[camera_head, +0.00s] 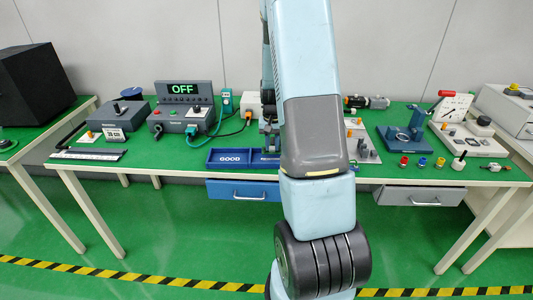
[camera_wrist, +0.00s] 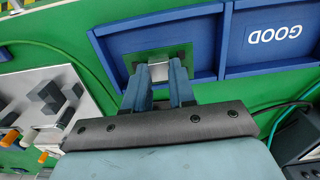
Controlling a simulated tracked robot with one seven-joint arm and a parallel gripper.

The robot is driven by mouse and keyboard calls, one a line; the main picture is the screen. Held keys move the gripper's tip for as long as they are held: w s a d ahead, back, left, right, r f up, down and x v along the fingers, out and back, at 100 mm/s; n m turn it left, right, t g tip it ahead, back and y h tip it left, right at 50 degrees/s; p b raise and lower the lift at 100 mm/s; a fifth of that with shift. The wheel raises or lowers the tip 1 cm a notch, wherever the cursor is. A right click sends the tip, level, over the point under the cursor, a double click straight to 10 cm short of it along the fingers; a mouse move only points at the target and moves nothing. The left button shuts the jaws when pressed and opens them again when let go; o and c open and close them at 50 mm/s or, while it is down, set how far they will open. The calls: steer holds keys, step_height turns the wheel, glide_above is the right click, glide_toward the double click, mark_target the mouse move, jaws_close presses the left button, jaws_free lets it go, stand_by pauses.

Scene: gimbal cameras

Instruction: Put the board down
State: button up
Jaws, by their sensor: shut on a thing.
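In the wrist view my gripper (camera_wrist: 160,73) is shut on a small green board (camera_wrist: 176,53) with a silver metal part between the fingertips. The board is over the blue tray compartment (camera_wrist: 118,45) beside the one marked GOOD (camera_wrist: 262,67). I cannot tell whether the board touches the tray floor. This compartment's label is hidden.
A grey control box with an OFF display (camera_head: 183,95) stands left of my arm, with green cables near the tray. A grey fixture plate (camera_head: 362,147) with orange knobs is right of my arm. Several small coloured parts lie further right (camera_head: 422,162).

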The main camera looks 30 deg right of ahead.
mark_target(271, 147)
steer(key=shift+w+a+f, duration=0.15)
steer(key=shift+w+f, duration=0.15)
steer(key=shift+f, duration=1.55)
steer(key=shift+f, duration=0.15)
steer(key=o, duration=0.9)
